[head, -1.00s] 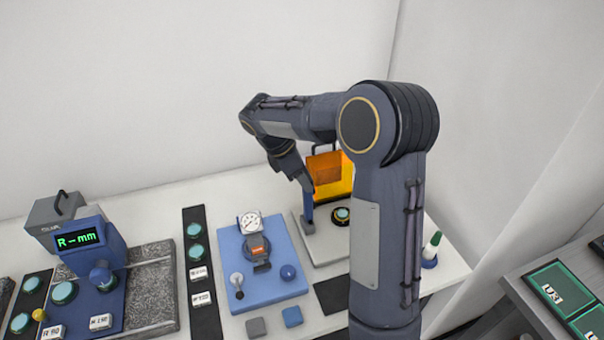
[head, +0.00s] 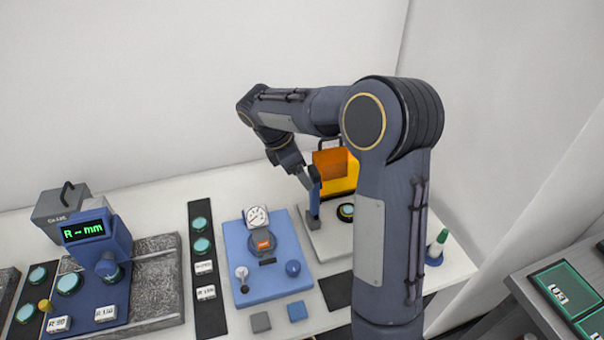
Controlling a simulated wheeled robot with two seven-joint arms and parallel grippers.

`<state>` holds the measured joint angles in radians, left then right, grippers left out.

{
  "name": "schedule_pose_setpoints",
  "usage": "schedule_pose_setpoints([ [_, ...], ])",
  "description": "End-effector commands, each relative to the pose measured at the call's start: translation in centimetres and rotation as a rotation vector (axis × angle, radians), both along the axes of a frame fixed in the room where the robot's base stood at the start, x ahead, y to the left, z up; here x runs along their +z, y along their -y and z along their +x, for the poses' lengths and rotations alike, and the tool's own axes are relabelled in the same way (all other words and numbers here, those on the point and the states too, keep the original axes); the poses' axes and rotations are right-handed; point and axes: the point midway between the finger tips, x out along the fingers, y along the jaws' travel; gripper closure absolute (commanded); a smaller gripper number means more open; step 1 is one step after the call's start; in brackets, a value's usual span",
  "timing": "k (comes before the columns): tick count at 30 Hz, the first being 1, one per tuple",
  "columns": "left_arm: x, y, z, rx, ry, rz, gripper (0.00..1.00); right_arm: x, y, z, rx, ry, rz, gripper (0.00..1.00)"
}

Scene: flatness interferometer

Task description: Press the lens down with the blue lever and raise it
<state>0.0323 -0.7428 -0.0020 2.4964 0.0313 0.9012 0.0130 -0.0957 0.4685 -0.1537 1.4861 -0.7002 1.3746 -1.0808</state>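The interferometer stands at the right end of the white table, on a pale base plate (head: 328,246) with an orange hood (head: 331,164). A round lens (head: 346,211) with a teal top and dark rim sits on the plate, partly beside my arm. A blue upright part (head: 314,194), which may be the blue lever or its post, stands left of the lens on a grey foot. My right gripper (head: 306,181) is at the top of this blue part, pointing down. Its fingers are too small and dark to tell whether they grip it. My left gripper is out of view.
Left of the plate is a blue base (head: 240,283) with a dial gauge (head: 257,218). A black strip (head: 208,320) holds teal discs. A blue measuring device (head: 90,232) stands at far left. A green-and-white bottle (head: 437,246) is at right. My arm hides part of the plate.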

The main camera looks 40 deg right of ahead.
Motion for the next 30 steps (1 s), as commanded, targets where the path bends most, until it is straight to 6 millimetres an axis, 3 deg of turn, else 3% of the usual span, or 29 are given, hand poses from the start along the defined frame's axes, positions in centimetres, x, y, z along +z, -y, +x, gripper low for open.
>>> schedule_pose_setpoints([
  [6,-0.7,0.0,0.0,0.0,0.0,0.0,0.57,3.4,-1.7,0.6,0.005,0.007,0.002,0.31],
  [12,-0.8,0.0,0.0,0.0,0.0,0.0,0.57,5.3,-2.6,0.8,0.005,0.003,0.003,0.31],
  [30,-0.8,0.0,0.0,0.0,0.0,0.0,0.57,5.6,-2.7,0.6,-0.001,0.006,0.008,0.31],
])
